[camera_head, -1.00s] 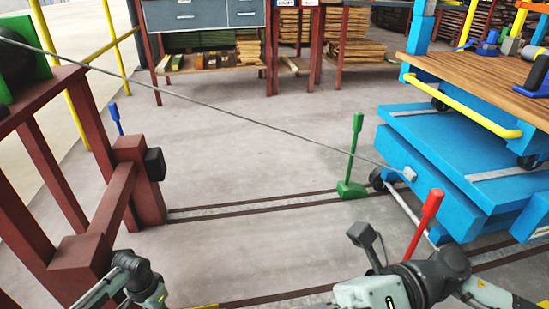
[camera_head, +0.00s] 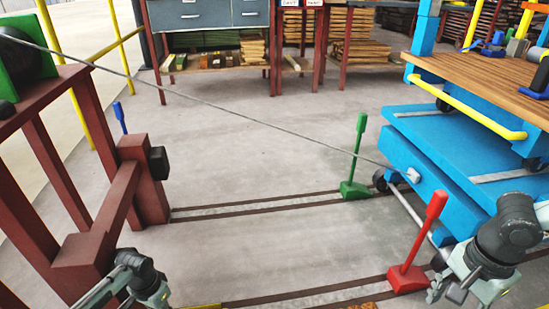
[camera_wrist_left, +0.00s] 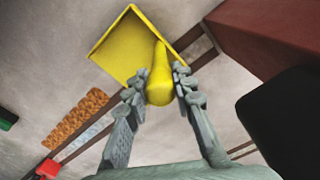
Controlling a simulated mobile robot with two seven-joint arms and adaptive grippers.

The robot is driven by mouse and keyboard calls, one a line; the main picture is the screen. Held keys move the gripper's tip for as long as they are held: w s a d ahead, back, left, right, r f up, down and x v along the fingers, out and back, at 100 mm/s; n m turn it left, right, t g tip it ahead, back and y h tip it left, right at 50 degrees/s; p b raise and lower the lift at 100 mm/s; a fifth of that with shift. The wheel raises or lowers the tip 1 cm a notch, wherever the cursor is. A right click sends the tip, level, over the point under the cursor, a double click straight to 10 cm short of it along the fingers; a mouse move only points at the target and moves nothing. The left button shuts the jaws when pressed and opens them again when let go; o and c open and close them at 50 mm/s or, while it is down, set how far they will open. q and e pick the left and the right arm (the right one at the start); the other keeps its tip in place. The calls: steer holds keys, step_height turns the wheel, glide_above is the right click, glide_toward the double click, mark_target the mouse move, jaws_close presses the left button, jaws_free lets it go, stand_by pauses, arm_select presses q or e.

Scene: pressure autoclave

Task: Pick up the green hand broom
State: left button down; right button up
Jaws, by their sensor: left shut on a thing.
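My left gripper (camera_wrist_left: 158,76) is shut on the handle of a yellow dustpan-like thing (camera_wrist_left: 120,45) in the left wrist view. A small yellow strip also shows at the bottom edge of the head view. A brown, bristly-looking patch (camera_wrist_left: 75,120) lies on the floor, with a small green piece (camera_wrist_left: 8,120) cut off by the left edge of the wrist view. I cannot tell whether either is part of the green hand broom. My right gripper (camera_head: 447,292) is low beside the red chock (camera_head: 407,278); its opening is unclear.
A green chock (camera_head: 354,188) with an upright handle stands on the far rail. The blue lift cart (camera_head: 440,165) is at the right. A dark red frame (camera_head: 90,250) stands at the left. A thin cable (camera_head: 250,118) crosses the view. The floor between the rails is clear.

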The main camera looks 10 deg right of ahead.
step_height(320, 180, down, 5)
steer(key=shift+a+f, duration=0.1)
steer(key=shift+f, duration=0.05)
steer(key=shift+a+f, duration=0.15)
steer(key=shift+f, duration=0.35)
steer(key=shift+a+f, duration=0.1)
steer(key=shift+f, duration=2)
steer(key=shift+c, duration=0.5)
jaws_close()
